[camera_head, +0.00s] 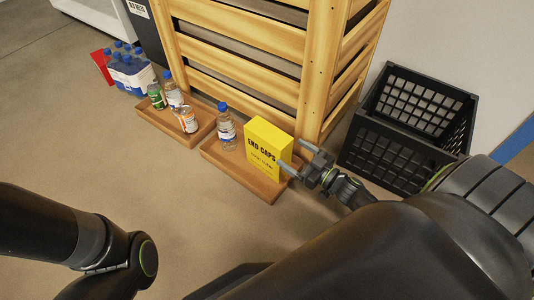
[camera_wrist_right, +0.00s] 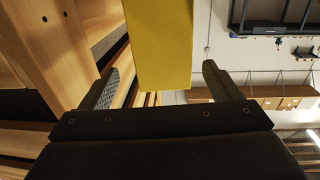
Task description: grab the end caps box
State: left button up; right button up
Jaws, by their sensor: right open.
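The end caps box (camera_head: 267,148) is a yellow upright box with dark lettering. It stands on a low wooden tray (camera_head: 238,176) on the floor, in front of the wooden slatted crate. My right gripper (camera_head: 298,158) is open just to the right of the box, its fingers pointing toward it. In the right wrist view, the yellow box (camera_wrist_right: 158,45) shows between the two spread fingers of my right gripper (camera_wrist_right: 157,80). I cannot tell whether either finger touches it. My left arm comes in at the lower left, but its gripper is not in view.
A clear bottle (camera_head: 226,128) with a blue cap stands on the same tray, left of the box. A black plastic crate (camera_head: 385,155) stands at the right. The slatted wooden crate (camera_head: 240,68) rises behind.

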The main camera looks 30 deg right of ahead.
aim_at(287, 152)
jog(key=x, duration=0.3)
jog(key=shift+b, duration=0.35)
jog(key=shift+w+a+f+b, duration=0.25)
jog(key=shift+w+b, duration=0.15)
jog(key=shift+b, duration=0.1)
jog(key=b+x, duration=0.2)
jog(key=x, duration=0.2)
jog(key=shift+s+a+f, duration=0.1)
jog(key=shift+a, duration=0.05)
jog(key=shift+c, duration=0.3)
jog(key=c, duration=1.7)
